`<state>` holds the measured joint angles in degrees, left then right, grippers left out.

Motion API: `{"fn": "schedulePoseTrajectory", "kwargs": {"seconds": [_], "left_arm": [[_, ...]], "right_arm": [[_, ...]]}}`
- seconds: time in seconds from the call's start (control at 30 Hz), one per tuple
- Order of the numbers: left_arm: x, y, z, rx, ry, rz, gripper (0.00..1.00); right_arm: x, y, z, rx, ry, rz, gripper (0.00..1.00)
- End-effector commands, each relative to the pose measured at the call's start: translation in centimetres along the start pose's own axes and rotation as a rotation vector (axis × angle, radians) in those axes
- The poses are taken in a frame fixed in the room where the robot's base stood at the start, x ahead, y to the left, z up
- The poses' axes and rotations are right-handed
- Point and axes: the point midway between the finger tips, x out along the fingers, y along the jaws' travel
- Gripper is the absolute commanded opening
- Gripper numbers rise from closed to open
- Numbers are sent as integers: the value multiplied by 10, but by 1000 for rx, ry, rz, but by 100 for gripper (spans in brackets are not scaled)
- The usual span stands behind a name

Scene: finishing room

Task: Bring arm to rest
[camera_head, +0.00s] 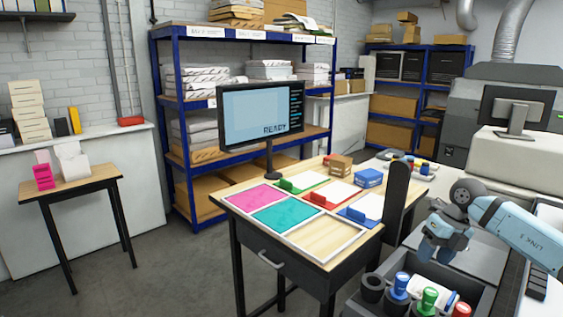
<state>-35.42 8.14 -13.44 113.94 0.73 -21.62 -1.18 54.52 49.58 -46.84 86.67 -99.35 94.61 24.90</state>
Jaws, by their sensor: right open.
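My right arm comes in from the right edge, a light blue link with a dark grey wrist. My right gripper (440,248) points down and is open, with nothing visible in it. It is over the area right of the wooden table (325,241), above and behind a dark tray (480,292) holding stampers with blue, green and red tops. My left gripper and arm are not in view.
The table carries a monitor (260,114) reading READY, a pink sheet (254,195), a teal sheet (285,218) and several coloured blocks. A dark upright panel (397,195) stands close left of the gripper. A grey machine (525,155) stands behind the arm.

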Motion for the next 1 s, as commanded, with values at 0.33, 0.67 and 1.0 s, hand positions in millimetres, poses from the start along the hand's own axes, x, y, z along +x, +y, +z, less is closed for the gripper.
{"fn": "schedulePoseTrajectory", "kwargs": {"seconds": [0.33,0.67,1.0], "left_arm": [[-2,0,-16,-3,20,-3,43],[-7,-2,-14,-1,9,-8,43],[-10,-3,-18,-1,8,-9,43]], "right_arm": [[128,174,-59,-2,-32,830,52],[160,238,-110,599,-161,1527,52],[248,170,-192,1745,-266,1646,52]]}}
